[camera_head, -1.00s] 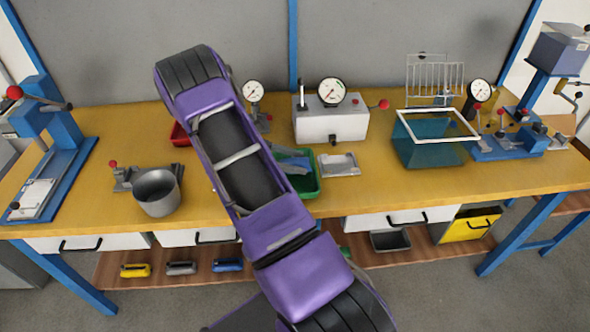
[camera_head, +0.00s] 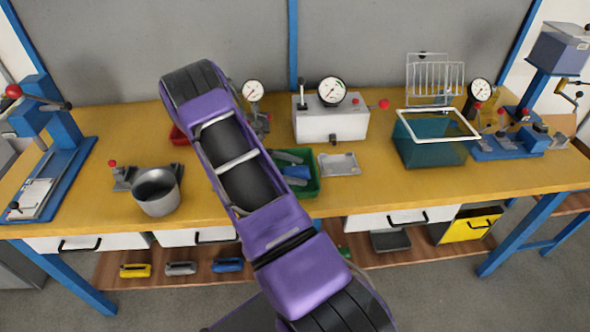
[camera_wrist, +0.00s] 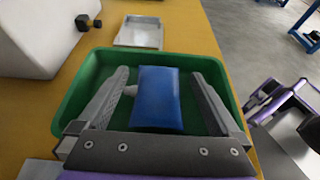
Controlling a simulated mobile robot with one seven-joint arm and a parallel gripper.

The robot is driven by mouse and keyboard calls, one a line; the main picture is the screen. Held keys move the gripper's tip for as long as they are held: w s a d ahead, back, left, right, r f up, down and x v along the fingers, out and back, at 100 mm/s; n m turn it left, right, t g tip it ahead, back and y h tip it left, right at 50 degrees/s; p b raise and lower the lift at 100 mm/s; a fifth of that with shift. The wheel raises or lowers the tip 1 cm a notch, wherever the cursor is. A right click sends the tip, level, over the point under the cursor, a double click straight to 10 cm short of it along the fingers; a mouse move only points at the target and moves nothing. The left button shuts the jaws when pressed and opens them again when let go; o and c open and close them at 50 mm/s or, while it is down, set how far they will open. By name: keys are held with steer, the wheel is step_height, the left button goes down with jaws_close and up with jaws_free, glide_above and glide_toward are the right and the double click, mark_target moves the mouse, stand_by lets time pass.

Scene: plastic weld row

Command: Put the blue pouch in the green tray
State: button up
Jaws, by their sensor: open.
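The blue pouch (camera_wrist: 158,98) lies inside the green tray (camera_wrist: 82,88), with the tray's dark green floor showing around it in the wrist view. My gripper (camera_wrist: 159,78) is open over the tray, one finger on each side of the pouch, with a gap to each. In the head view the blue pouch (camera_head: 297,172) shows in the green tray (camera_head: 308,188) beside a grey finger. My purple arm hides the tray's left part and most of the gripper there.
A small metal tray (camera_head: 340,165) sits just right of the green tray. A white gauge box (camera_head: 330,124) stands behind it. A red tray (camera_head: 178,135) is partly behind my arm. A grey pot (camera_head: 157,192) stands at left, a teal bin (camera_head: 430,150) at right.

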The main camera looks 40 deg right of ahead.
steer(key=shift+r, duration=0.2)
steer(key=v, duration=1.2)
steer(key=shift+r, duration=0.1)
